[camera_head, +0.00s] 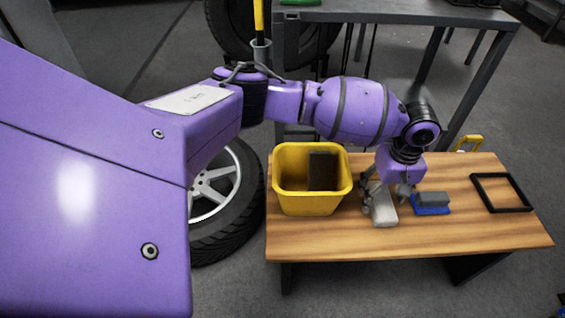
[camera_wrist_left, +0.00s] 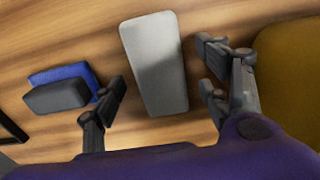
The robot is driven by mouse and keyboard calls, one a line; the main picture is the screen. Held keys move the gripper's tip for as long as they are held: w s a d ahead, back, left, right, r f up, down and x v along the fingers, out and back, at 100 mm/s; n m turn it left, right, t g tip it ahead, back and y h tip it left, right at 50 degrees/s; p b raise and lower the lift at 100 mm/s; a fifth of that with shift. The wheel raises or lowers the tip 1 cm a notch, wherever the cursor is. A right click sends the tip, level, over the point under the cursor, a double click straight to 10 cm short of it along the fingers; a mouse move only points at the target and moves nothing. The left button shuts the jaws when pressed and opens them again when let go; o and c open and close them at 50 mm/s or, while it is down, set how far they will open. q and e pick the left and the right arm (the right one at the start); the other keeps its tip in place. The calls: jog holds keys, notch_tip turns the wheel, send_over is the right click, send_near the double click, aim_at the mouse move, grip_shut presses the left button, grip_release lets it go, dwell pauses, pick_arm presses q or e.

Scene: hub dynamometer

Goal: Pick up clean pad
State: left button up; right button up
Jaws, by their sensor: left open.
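A light grey-white pad (camera_head: 383,208), likely the clean pad, lies flat on the wooden table. In the left wrist view the pad (camera_wrist_left: 156,62) runs lengthwise between my spread fingers. My left gripper (camera_head: 386,193) points down over it, open, with one finger on each side and a gap to the pad. It also shows in the left wrist view (camera_wrist_left: 163,85). A dark pad (camera_head: 322,171) stands inside the yellow bin (camera_head: 310,205). A grey block (camera_head: 432,198) sits on a blue base (camera_head: 431,210) to the right. My right gripper is not in view.
The bin stands close on the left of the gripper. A black square frame (camera_head: 502,209) lies at the table's right end. A yellow handle (camera_head: 469,142) shows behind the table. The front strip of the wooden table (camera_head: 400,242) is clear. A wheel (camera_head: 225,190) stands left of it.

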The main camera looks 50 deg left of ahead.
pick_arm(q)
jog(key=shift+w+f, duration=0.15)
jog(key=shift+f, duration=0.4)
jog(key=shift+r, duration=0.2)
jog(key=shift+c, duration=0.7)
jog(key=shift+f, duration=0.1)
jog(key=c, duration=1.1)
